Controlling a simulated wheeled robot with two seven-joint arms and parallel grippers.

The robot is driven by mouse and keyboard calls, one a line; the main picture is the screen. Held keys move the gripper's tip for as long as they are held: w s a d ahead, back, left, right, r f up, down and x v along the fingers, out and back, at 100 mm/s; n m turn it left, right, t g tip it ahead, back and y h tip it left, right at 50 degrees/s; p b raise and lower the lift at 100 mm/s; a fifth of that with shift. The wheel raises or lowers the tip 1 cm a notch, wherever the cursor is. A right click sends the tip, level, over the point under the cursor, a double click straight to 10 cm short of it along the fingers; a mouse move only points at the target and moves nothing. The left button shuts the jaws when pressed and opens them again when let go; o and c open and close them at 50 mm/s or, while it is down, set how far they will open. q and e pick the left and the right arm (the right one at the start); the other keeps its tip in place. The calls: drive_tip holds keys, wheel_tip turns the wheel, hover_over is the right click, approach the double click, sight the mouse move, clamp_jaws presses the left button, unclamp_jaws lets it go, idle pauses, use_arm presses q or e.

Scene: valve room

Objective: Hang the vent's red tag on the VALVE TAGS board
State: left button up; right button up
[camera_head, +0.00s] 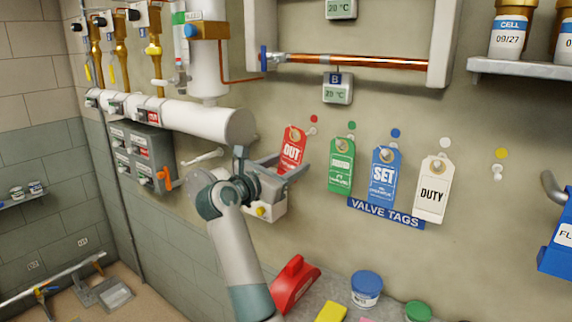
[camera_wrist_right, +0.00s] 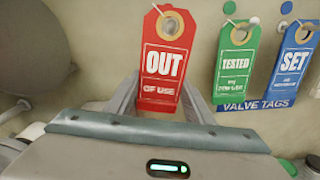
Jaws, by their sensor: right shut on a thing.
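The red tag (camera_head: 291,148) reads OUT and is held upright in front of the wall. It also shows in the wrist view (camera_wrist_right: 163,62), with "OUT OF USE" and a ringed hole at its top. My right gripper (camera_head: 284,168) is shut on the tag's lower part. The VALVE TAGS board (camera_head: 386,213) has a green tag (camera_head: 341,165), a blue SET tag (camera_head: 385,174) and a white DUTY tag (camera_head: 433,188) hanging above its label. A red dot (camera_head: 314,118) marks the spot left of the green tag, just right of the red tag's top in the head view. My left gripper is out of view.
A yellow dot (camera_head: 501,153) with a bare peg (camera_head: 497,172) is at the right. A white pipe (camera_head: 180,114) and a grey switch box (camera_head: 140,155) are left of my right arm. A red container (camera_head: 293,285) and a blue-lidded jar (camera_head: 366,288) stand below.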

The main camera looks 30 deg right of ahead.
drive_tip(key=shift+p+x, duration=0.35)
drive_tip(key=shift+x, duration=0.75)
drive_tip(key=shift+d+f+b, duration=0.2)
drive_tip(key=shift+f+b, duration=0.15)
drive_tip(key=shift+f, duration=0.05)
drive_tip(key=shift+w+d+f+b, duration=0.2)
drive_tip(key=shift+d+b, duration=0.15)
drive_tip(key=shift+b, duration=0.3)
drive_tip(key=o, duration=1.1)
drive_tip(key=shift+c, duration=0.2)
drive_tip(key=shift+a, duration=0.1)
